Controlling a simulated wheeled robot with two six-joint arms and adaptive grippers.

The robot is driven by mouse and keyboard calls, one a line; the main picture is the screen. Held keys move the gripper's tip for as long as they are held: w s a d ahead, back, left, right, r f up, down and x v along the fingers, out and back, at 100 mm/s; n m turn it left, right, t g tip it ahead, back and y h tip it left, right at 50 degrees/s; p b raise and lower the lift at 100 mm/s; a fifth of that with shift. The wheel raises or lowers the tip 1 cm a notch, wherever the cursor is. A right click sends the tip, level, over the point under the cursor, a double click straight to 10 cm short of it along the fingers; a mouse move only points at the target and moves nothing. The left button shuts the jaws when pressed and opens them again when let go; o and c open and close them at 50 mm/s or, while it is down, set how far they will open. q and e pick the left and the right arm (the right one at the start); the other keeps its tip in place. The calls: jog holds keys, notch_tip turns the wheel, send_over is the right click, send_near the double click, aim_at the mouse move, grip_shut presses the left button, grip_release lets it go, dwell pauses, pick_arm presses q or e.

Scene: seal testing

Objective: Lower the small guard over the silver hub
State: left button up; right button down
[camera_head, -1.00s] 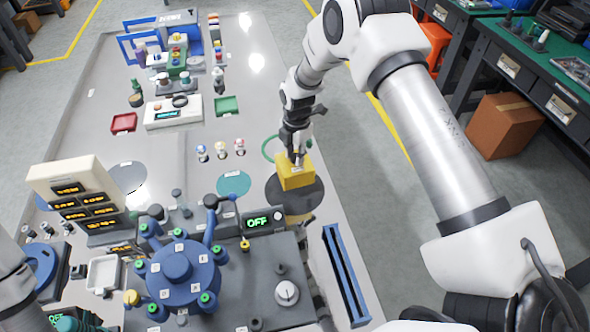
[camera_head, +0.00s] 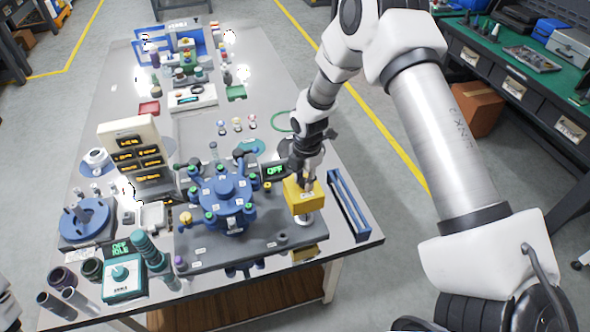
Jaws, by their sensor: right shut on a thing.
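The small guard is a yellow box (camera_head: 304,196) at the right end of the grey test station. My right gripper (camera_head: 305,180) points down and is shut on its top. The silver hub (camera_head: 306,218) shows partly just below the guard's lower edge; the guard hides the rest of it. The guard looks to be over or just behind the hub, and I cannot tell whether they touch. My left gripper is out of view; only a piece of my left arm shows at the lower left edge.
A blue round fixture with green-topped posts (camera_head: 228,195) stands left of the guard. An "OFF" display (camera_head: 275,170) is behind it. A blue slotted rack (camera_head: 348,205) lies close on the right. A teal device (camera_head: 123,275) stands at front left.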

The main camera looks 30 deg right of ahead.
jog(key=shift+s+a+r+p, duration=0.1)
jog(key=shift+s+r+p, duration=0.25)
jog(key=shift+s, duration=0.15)
jog(key=shift+r, duration=0.1)
jog(key=shift+w+d+f, duration=0.2)
jog(key=shift+d+f, duration=0.05)
jog(key=shift+f, duration=0.05)
notch_tip(320, 180, down, 3)
jog(key=shift+w+d+r+b, duration=0.1)
jog(key=shift+b, duration=0.95)
jog(key=shift+f+b, duration=0.4)
jog(key=shift+f, duration=0.25)
